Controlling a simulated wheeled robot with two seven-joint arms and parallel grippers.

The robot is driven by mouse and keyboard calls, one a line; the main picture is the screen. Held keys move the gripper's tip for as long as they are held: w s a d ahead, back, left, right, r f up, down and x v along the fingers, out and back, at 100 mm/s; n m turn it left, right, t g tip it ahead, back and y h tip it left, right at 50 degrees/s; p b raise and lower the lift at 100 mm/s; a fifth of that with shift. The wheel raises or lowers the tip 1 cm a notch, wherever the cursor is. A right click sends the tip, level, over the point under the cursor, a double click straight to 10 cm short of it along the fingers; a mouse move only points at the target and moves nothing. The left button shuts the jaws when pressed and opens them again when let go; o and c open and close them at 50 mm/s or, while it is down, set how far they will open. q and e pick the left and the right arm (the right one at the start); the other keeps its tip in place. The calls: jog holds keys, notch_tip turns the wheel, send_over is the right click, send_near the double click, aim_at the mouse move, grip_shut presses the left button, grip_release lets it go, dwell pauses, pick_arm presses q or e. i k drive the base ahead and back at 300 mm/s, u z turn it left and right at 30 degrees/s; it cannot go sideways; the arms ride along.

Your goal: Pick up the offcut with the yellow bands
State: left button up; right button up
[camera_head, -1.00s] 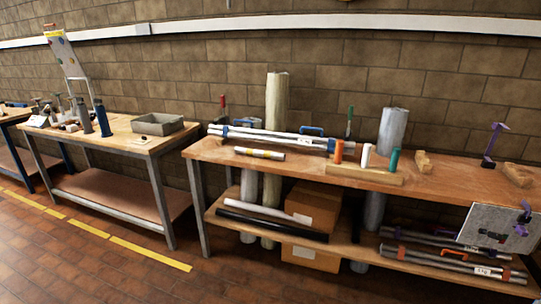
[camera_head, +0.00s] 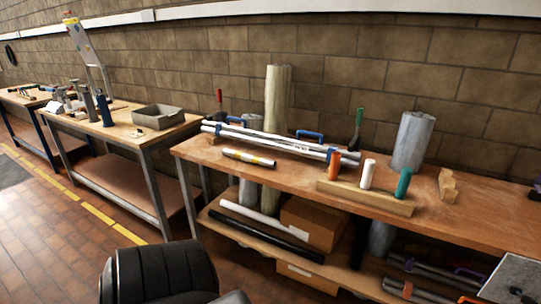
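The offcut with the yellow bands (camera_head: 248,156) is a short pale tube lying on its side on the wooden bench top (camera_head: 320,202). It lies near the front edge, in front of a bundle of long silvery tubes (camera_head: 275,143) with blue clamps. It is in plain sight and nothing touches it from above. Neither of my grippers is in view.
A wooden block (camera_head: 368,197) with orange, white and green pegs stands right of the offcut. Tall rolls stand behind the bench. The lower shelf holds tubes and a cardboard box (camera_head: 310,222). A grey tray (camera_head: 158,117) sits on the left bench.

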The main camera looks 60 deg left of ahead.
aim_at(259, 161)
jog(key=u, duration=0.3)
jog(key=i, duration=0.85)
jog(key=u, duration=0.65)
